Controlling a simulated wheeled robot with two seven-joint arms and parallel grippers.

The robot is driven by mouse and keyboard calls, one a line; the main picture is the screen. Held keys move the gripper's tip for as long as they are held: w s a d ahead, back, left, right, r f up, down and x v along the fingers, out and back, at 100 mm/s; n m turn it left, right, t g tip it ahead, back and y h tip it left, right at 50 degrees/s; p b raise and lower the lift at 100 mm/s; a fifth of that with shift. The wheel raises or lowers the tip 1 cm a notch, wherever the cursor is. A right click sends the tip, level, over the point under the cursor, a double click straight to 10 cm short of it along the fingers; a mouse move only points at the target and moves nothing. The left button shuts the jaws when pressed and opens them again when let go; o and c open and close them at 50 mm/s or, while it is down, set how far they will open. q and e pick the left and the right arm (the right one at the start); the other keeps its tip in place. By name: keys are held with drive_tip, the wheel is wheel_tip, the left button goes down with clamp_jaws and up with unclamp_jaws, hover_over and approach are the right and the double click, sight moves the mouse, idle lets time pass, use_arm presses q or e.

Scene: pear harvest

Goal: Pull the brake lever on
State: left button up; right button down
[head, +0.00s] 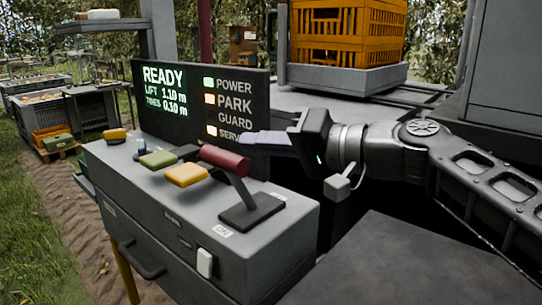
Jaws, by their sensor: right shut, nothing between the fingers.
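A lever with a dark red cylindrical grip (225,159) stands on the right end of the grey console. Its grey stem slants down to a dark base plate (251,211), with a small white label beside the base. My right gripper (264,138) comes in from the right with its pale fingers shut and empty. The fingers point left, just above and beyond the red grip in the picture; I cannot tell whether they touch it. My left gripper is not in view.
Yellow (186,175) and green (158,159) paddle-like controls stand left of the lever. The display (165,92) behind reads READY; the lamps by POWER, PARK and the partly hidden bottom word are lit. A white switch (204,263) is on the console front. An orange crate (345,38) stands behind.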

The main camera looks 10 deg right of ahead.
drive_tip(key=shift+s+a+f+n+h+b, duration=0.3)
drive_tip(key=shift+s+a+n+b, duration=0.4)
drive_tip(key=shift+a+n, duration=0.15)
drive_tip(key=shift+a+f, duration=0.15)
drive_tip(key=v, duration=0.8)
